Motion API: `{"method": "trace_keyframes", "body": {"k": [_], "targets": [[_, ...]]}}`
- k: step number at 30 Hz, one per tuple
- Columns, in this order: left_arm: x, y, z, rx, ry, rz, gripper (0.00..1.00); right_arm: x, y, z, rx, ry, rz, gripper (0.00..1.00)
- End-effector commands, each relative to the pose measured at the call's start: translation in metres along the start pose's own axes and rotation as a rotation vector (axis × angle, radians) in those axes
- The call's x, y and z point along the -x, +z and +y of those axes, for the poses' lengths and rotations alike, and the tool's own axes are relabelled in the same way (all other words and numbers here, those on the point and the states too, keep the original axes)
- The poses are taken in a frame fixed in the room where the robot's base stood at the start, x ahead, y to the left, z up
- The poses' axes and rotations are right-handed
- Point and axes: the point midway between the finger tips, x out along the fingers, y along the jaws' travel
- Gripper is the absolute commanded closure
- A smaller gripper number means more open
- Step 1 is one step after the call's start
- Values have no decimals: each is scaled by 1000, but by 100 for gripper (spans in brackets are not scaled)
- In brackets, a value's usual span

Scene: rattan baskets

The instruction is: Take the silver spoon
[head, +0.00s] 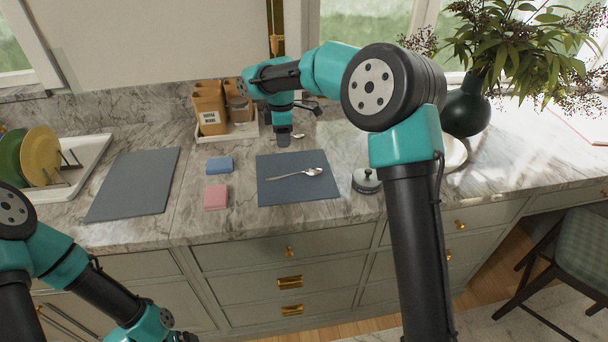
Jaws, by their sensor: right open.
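A silver spoon (296,174) lies on a dark grey mat (285,194) on the marble counter, its bowl to the right and its handle to the left. My right gripper (283,140) points down just behind the mat's back edge, apart from this spoon. It is open; its fingers look small and dark. Another small silver spoon-like piece (299,136) shows beside the right gripper, partly hidden by it. My left arm is low at the left, and its gripper is below the frame's edge.
Blue (219,166) and pink (216,197) sponges lie left of the mat. A small lidded pot (366,180) stands right of it. Wooden containers (210,110) in a tray are behind. A second grey mat (135,183) and a plate rack are at left. A vase (466,108) is at right.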

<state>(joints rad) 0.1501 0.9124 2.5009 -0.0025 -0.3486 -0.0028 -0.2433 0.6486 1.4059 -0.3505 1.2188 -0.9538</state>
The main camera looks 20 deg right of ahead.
Motion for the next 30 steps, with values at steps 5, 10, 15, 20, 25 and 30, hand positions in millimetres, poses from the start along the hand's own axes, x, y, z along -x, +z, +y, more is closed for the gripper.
{"method": "trace_keyframes", "body": {"k": [5, 10, 15, 20, 25, 30], "targets": [[0, 0, 0, 0, 0, 0, 3, -32, 0, 0, -1, -3, -1, 59], [0, 0, 0, 0, 0, 0, 3, -61, 0, 0, 0, -3, -1, 59], [0, 0, 0, 0, 0, 0, 3, -79, 0, 0, 0, -1, 0, 59], [0, 0, 0, 0, 0, 0, 3, -82, 0, 0, -1, 0, 1, 59], [0, 0, 0, 0, 0, 0, 3, -82, 0, 0, -1, 0, 1, 59], [0, 0, 0, 0, 0, 0, 3, -90, 0, 0, -1, -1, 0, 59]]}}
